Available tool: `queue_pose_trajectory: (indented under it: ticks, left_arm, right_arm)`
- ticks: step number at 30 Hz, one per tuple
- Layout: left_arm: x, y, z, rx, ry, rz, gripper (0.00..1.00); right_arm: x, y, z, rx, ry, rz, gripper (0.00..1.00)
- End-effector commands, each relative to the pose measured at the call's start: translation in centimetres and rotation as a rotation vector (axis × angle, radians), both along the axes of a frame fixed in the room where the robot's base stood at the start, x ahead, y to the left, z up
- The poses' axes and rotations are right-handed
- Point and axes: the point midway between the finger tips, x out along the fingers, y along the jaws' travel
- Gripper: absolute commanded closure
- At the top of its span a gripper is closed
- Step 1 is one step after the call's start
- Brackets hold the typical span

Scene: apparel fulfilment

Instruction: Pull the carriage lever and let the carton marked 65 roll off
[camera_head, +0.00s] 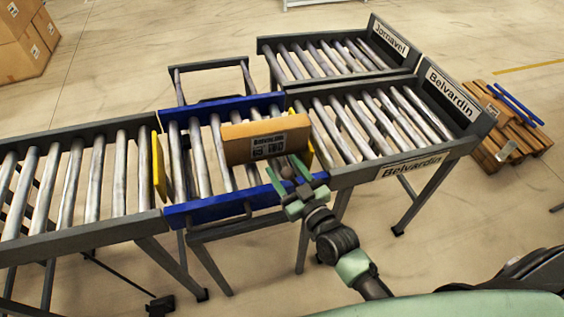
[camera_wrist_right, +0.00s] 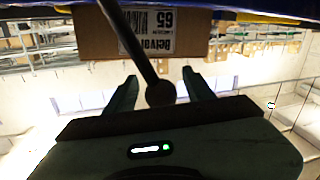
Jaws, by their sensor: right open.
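The carton (camera_head: 238,149) lies on the rollers of the blue-sided carriage (camera_head: 195,214), towards its right end. Its label reads Belvardin; in the wrist view the carton (camera_wrist_right: 95,42) shows the number 65. The carriage lever is a dark rod with a round knob (camera_wrist_right: 160,94); the knob also shows in the head view (camera_head: 287,172). My right gripper (camera_head: 290,183) is at the carriage's near side. In the wrist view its two fingers (camera_wrist_right: 158,88) stand apart, one on each side of the knob, with gaps visible. My left gripper is out of view.
A yellow plate (camera_head: 158,165) stands at the carriage's left end, and another (camera_head: 303,163) partly shows at its right. A roller lane signed Belvardin (camera_head: 452,97) adjoins on the right; the Jornavel lane (camera_head: 390,37) lies behind it. A roller conveyor (camera_head: 75,225) runs left.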

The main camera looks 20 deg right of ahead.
Motion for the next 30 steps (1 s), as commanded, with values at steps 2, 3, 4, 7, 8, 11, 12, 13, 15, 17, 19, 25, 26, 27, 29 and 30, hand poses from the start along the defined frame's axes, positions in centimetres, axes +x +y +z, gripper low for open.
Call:
queue_pose_trajectory:
  ticks: [2, 3, 4, 7, 8, 11, 12, 13, 15, 17, 19, 25, 26, 27, 29, 30]
  left_arm:
    - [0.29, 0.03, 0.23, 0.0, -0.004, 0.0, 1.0]
    - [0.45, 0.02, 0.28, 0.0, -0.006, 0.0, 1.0]
    - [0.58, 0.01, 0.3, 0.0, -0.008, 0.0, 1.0]
    - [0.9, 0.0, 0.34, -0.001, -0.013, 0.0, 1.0]
    - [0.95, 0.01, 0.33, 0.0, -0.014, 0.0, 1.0]
    - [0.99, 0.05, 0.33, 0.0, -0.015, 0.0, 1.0]
    - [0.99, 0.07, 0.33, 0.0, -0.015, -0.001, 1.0]
    - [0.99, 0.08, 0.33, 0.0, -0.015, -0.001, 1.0]
    - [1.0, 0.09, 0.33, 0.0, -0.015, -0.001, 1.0]
    - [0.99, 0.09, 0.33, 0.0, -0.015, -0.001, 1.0]
    - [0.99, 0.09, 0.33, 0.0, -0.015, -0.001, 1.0]
    - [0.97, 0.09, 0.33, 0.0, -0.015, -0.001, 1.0]
    - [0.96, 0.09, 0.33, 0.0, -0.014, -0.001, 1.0]
    - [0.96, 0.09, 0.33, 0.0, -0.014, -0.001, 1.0]
    - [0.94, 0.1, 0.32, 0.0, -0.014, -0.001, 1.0]
    - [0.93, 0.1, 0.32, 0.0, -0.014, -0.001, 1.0]
  right_arm:
    - [0.84, 0.23, 0.1, 0.0, -0.001, 0.0, 0.47]
    - [1.08, 0.3, 0.06, 0.0, 0.0, 0.0, 0.47]
    - [1.21, 0.34, 0.04, 0.0, 0.0, 0.0, 0.47]
    - [1.45, 0.41, -0.01, 0.0, 0.001, 0.001, 0.47]
    - [1.46, 0.41, -0.02, 0.0, 0.001, 0.001, 0.47]
    - [1.45, 0.4, -0.04, 0.0, 0.001, 0.001, 0.47]
    - [1.45, 0.4, -0.04, 0.0, 0.001, 0.001, 0.47]
    - [1.44, 0.4, -0.05, 0.0, 0.001, 0.001, 0.47]
    - [1.43, 0.39, -0.05, 0.0, 0.001, 0.001, 0.66]
    - [1.43, 0.39, -0.05, 0.0, 0.001, 0.001, 0.83]
    - [1.42, 0.38, -0.05, 0.0, 0.001, 0.001, 1.0]
    - [1.41, 0.37, -0.06, 0.0, 0.001, 0.001, 1.0]
    - [1.41, 0.37, -0.06, 0.0, 0.001, 0.001, 1.0]
    - [1.41, 0.37, -0.06, 0.0, 0.001, 0.001, 1.0]
    - [1.41, 0.37, -0.06, 0.0, 0.001, 0.001, 1.0]
    - [1.4, 0.37, -0.06, 0.0, 0.001, 0.001, 1.0]
